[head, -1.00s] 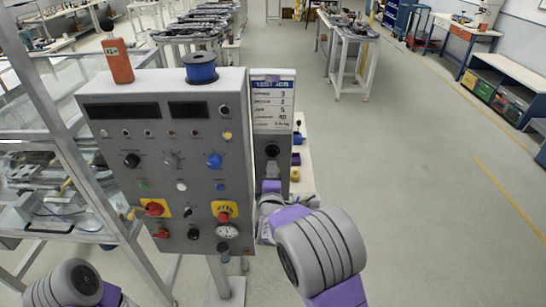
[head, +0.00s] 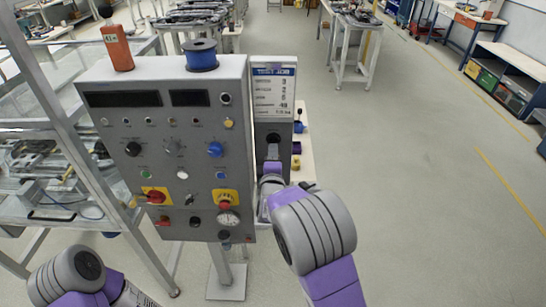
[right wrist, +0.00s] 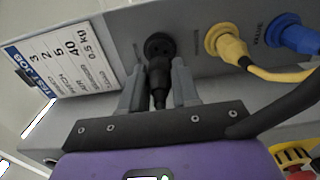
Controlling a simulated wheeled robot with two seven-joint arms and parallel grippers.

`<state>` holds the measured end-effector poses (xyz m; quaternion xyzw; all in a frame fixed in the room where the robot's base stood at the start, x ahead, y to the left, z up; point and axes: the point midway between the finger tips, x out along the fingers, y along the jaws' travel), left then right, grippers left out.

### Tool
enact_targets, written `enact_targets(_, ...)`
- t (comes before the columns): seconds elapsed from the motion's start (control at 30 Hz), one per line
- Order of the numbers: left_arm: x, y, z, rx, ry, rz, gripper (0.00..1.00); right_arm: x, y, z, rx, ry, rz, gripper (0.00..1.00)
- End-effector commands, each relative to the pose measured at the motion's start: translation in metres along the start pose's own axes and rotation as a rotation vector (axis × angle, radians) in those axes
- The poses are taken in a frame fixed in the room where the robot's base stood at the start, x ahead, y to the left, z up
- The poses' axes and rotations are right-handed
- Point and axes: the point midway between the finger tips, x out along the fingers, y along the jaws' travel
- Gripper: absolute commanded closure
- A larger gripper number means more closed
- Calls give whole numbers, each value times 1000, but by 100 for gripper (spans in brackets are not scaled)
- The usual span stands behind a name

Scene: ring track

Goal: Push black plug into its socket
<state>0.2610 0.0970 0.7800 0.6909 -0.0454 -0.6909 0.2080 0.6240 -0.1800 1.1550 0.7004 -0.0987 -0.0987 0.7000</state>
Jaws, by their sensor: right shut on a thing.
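My right gripper (right wrist: 158,90) is shut on the black plug (right wrist: 158,78), which stands between its two grey fingers in the right wrist view. The plug points at the round black socket (right wrist: 159,46) in the grey side panel. Its tip overlaps the socket's rim in the picture, and I cannot tell how deep it sits. In the head view my right gripper (head: 272,172) is at the narrow panel beside the control box, just below the socket (head: 273,138). My left gripper is out of the picture; only part of my left arm shows at the bottom left.
A yellow plug (right wrist: 229,46) and a blue plug (right wrist: 291,36) sit in the same panel beside the socket. A black cable (right wrist: 290,100) curves in close on the right. The control box (head: 160,120) stands left of my right gripper. The floor on the right is clear.

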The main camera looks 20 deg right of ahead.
Motion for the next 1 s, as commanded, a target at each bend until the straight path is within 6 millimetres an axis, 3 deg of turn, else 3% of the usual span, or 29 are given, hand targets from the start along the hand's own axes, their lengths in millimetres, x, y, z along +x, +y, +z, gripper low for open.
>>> enact_targets(0.33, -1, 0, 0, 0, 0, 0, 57, 21, 0, 0, -1, 0, 1, 100)
enact_targets(1.0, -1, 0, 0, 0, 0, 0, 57, 23, 0, 0, -1, 0, 0, 100)
